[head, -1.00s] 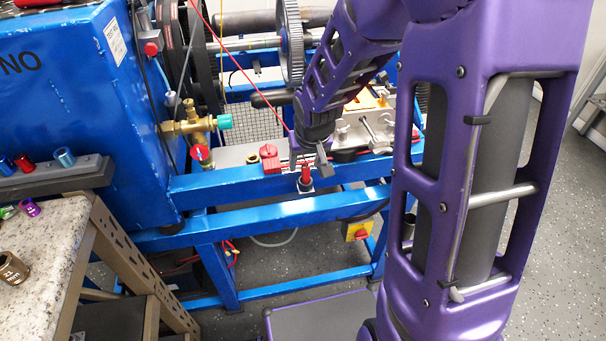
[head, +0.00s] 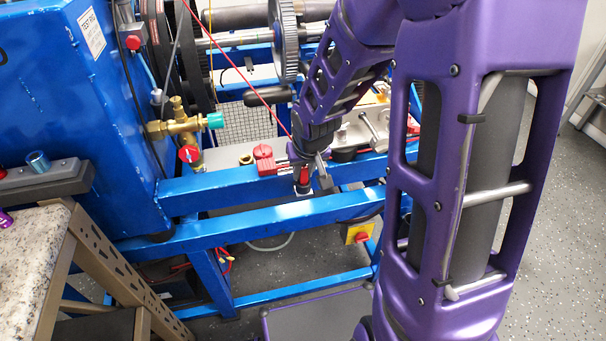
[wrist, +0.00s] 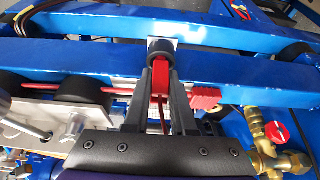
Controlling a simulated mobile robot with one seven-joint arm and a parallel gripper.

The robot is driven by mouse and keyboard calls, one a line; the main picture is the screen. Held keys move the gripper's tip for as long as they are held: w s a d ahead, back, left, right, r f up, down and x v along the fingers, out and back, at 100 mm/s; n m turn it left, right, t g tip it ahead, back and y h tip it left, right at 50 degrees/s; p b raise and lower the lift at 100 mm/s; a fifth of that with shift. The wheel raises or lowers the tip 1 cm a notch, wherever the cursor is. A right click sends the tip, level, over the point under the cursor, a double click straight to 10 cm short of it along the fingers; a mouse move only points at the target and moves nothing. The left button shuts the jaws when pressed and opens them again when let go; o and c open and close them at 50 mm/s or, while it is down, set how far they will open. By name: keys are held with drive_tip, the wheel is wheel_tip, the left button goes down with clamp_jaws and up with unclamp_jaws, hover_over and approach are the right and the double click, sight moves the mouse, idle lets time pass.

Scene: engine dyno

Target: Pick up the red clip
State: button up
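The red clip (head: 304,174) stands upright on a small pale bracket at the front blue rail, below my gripper (head: 311,172). In the wrist view the red clip (wrist: 160,77) lies between the two dark fingers of my gripper (wrist: 161,76), with a dark round collar (wrist: 160,49) at its far end. A thin red lead runs from the clip back toward the camera. In the head view one finger shows to the right of the clip with a small gap. The fingers look open around the clip; contact on the other side is hidden.
A red block (head: 264,160) sits close beside on the rail; it also shows in the wrist view (wrist: 205,96). A brass valve (head: 180,126) stands left of it. The thin red lead (head: 238,71) slants across the space above. A stone-topped bench (head: 30,262) is at left.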

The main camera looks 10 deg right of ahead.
clamp_jaws()
